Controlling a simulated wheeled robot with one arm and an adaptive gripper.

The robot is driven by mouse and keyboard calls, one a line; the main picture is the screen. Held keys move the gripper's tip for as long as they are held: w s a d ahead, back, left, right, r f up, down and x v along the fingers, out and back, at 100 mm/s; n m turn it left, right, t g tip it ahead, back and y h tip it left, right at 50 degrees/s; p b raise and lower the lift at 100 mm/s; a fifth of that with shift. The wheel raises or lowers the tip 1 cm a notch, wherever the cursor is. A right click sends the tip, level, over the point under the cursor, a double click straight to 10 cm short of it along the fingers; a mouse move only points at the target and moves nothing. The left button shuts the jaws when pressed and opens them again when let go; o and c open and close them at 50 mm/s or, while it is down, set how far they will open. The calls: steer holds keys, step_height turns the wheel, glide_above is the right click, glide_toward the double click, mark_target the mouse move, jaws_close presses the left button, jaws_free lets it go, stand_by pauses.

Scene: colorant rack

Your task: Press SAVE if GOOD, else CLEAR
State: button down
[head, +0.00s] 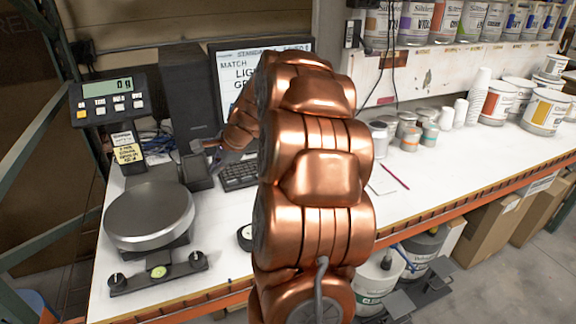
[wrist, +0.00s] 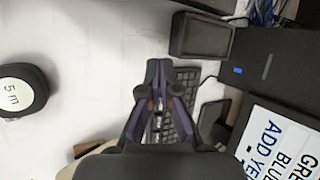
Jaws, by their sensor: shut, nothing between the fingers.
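The monitor (head: 229,62) stands at the back, partly hidden by my arm. Its screen shows "STANDARD", "MATCH" and cut-off lines. In the wrist view the sideways screen (wrist: 278,145) reads "GRE", "BLUE" and "ADD YE", cut off. The black keyboard (head: 238,176) lies before the monitor, partly behind my arm; in the wrist view its keys (wrist: 181,128) show beside and beneath my fingers. My gripper (wrist: 158,66) is shut and empty, over the bench by the keyboard. No SAVE or CLEAR label is readable, and neither is the word GOOD.
A dark box (head: 197,172) stands left of the keyboard, close to my fingertips in the wrist view (wrist: 203,36). A scale (head: 150,212) with a "0 g" display (head: 107,88) is at left. A 5 m tape (wrist: 20,90) lies on the bench. Tins and cups stand right.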

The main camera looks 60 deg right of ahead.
steer(key=s+d+m+h, duration=0.2)
steer(key=s+d+m, duration=0.1)
steer(key=d, duration=0.9)
steer(key=s+d+m+t+h+p, duration=0.1)
steer(key=d+m, duration=0.5)
steer(key=d, duration=0.7)
steer(key=s+h, duration=0.1)
steer(key=s, duration=0.1)
steer(key=shift+s+d+f+m, duration=0.15)
steer(key=shift+s+d+m, duration=0.15)
steer(key=shift+s, duration=0.1)
steer(key=shift+a+f, duration=0.1)
steer(key=shift+f, duration=0.05)
step_height(320, 180, down, 6)
steer(key=b, duration=0.6)
steer(key=shift+f+b, duration=0.45)
steer(key=shift+f, duration=0.8)
steer(key=shift+w+f, duration=0.1)
steer(key=shift+f, duration=0.3)
